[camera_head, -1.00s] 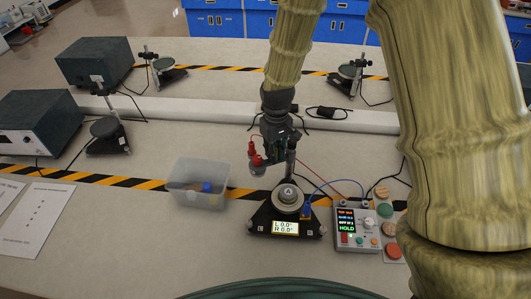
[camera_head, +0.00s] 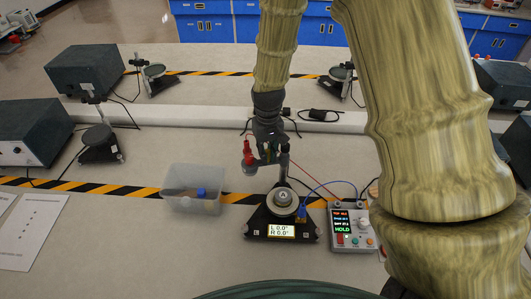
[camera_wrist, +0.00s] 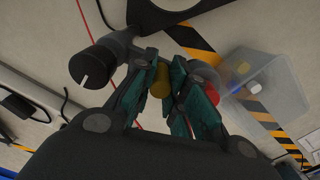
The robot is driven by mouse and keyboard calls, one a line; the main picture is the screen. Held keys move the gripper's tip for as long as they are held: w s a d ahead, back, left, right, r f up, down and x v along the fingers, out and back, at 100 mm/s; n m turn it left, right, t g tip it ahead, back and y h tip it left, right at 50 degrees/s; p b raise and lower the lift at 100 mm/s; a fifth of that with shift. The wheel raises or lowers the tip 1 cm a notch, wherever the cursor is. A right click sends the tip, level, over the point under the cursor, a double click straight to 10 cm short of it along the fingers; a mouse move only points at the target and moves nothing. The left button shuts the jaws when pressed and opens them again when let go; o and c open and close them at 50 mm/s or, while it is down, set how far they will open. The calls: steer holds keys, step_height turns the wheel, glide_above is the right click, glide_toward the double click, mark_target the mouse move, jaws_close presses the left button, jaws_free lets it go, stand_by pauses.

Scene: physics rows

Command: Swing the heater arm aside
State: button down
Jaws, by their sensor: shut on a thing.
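The heater arm carries a grey head with a red plug (camera_head: 249,158) and sits left of the post (camera_head: 284,162). It is off to the upper left of the round plate marked A (camera_head: 283,197), on a black triangular base (camera_head: 262,226) whose display (camera_head: 281,230) reads L 0.0°, R 0.0°. My gripper (camera_head: 267,155) is beside the post, shut on the heater arm. In the wrist view, a brass-coloured round part (camera_wrist: 159,84) shows between the teal finger pads, and the red plug (camera_wrist: 208,97) shows behind the right finger. The fingers partly hide the grip.
A clear bin (camera_head: 193,205) with a blue-capped item stands left of the base. A control box (camera_head: 353,230) reading HOLD stands to the right, joined by blue and red wires. A white rail (camera_head: 205,115) crosses behind. Open bench lies in front of the bin.

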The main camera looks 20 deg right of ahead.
steer(key=c, duration=1.7)
jaws_free()
steer(key=shift+d, duration=0.1)
steer(key=shift+o, duration=0.2)
steer(key=shift+r, duration=0.1)
step_height(320, 180, up, 12)
